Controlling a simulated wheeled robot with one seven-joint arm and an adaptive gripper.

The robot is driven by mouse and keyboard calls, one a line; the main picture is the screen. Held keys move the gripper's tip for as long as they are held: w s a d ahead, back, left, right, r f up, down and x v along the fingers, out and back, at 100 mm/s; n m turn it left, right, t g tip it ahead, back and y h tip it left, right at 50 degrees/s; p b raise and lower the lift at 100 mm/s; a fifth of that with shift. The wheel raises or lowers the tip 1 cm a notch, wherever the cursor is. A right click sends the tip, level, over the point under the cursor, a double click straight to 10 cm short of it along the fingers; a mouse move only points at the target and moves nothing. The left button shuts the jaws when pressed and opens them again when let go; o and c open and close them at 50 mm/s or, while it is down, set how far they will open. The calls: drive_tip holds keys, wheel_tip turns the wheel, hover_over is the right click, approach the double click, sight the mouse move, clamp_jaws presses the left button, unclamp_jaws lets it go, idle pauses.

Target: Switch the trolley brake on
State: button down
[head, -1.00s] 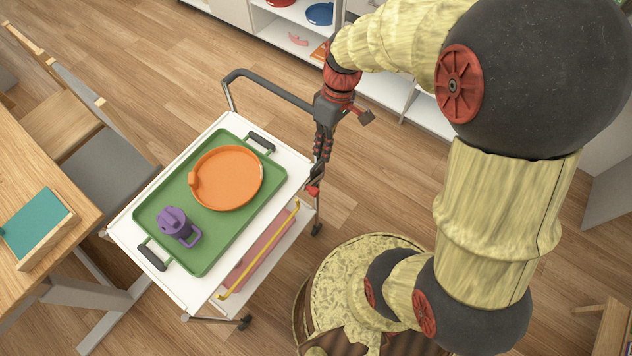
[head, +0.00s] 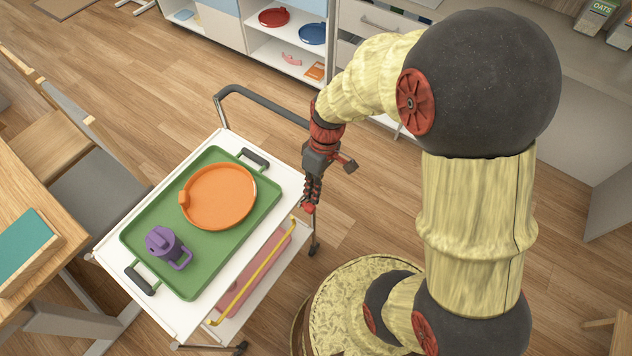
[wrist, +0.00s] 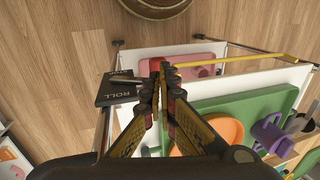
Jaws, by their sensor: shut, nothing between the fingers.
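The trolley (head: 110,262) is white with a dark push handle (head: 262,92), and its corner is also in the wrist view (wrist: 205,80). A black brake plate (wrist: 104,94) reading "ROLL" sits at the trolley's end in the wrist view, with a small dark lever (wrist: 124,81) across it. Any other lettering on the plate is not visible. My gripper (head: 308,207) points down beside the trolley's right end in the head view. In the wrist view its fingers (wrist: 160,66) are shut and empty, to the right of the plate and apart from the lever. The head view does not show the plate clearly.
A yellow rail (head: 255,271) runs along the trolley's near side. A table (head: 25,175) and chair stand left; shelves stand behind. Floor beyond the handle is clear.

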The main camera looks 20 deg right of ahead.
sight(307, 210)
drive_tip(key=shift+b+x, duration=0.5)
drive_tip(key=shift+x, duration=1.1)
drive_tip(key=shift+s+a, duration=0.1)
drive_tip(key=shift+a+f+h, duration=0.15)
drive_tip(key=shift+f+h, duration=0.05)
drive_tip(key=shift+h, duration=0.1)
drive_tip(key=shift+s+a+f+t+h+p, duration=0.2)
drive_tip(key=shift+t+h+p, duration=0.1)
drive_tip(key=shift+p, duration=0.15)
drive_tip(key=shift+s+a+f+t+h+p, duration=0.2)
drive_tip(key=shift+a+f+t+h+p, duration=0.1)
drive_tip(key=shift+h, duration=0.1)
drive_tip(key=shift+s+a+f+h, duration=0.15)
drive_tip(key=shift+a+f+h, duration=0.1)
drive_tip(key=shift+f+h, duration=0.15)
drive_tip(key=shift+s+a+f, duration=0.1)
drive_tip(key=shift+a+f, duration=0.15)
drive_tip(key=shift+f, duration=0.35)
drive_tip(key=shift+s+a+f, duration=0.15)
drive_tip(key=shift+a+f, duration=0.1)
drive_tip(key=shift+f, duration=0.4)
drive_tip(key=shift+s+a+f, duration=0.1)
drive_tip(key=shift+a+f, duration=0.1)
drive_tip(key=shift+f, duration=0.4)
drive_tip(key=shift+p, duration=0.3)
